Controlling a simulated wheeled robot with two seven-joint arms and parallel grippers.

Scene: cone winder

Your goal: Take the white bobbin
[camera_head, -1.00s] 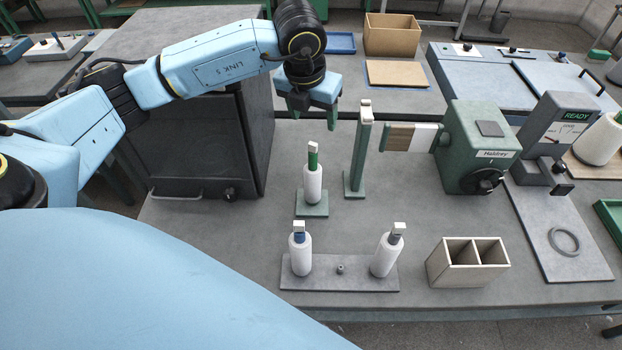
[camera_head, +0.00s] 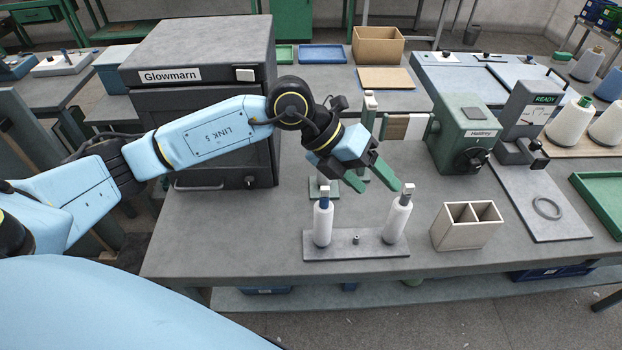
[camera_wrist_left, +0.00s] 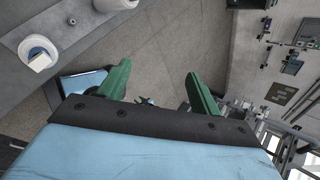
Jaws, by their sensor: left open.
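Two white bobbins stand upright on a grey base plate (camera_head: 356,252), the left bobbin (camera_head: 323,223) on a blue-and-white-topped peg and the right bobbin (camera_head: 397,219) close under a green finger. My left gripper (camera_head: 376,183) is open and empty, above and behind the plate, its fingers pointing down to the right. The small green stand (camera_head: 314,190) behind is mostly covered by my gripper, and its bobbin is hidden. In the left wrist view, my open fingers (camera_wrist_left: 158,78) have nothing between them. A blue-ringed bobbin (camera_wrist_left: 38,50) shows at upper left there.
A two-compartment box (camera_head: 466,234) stands right of the plate. The green winder (camera_head: 463,133) and a grey gauge with a READY display (camera_head: 527,118) stand behind it. A dark Glowmarn cabinet (camera_head: 205,100) stands at left. The table front left of the plate is clear.

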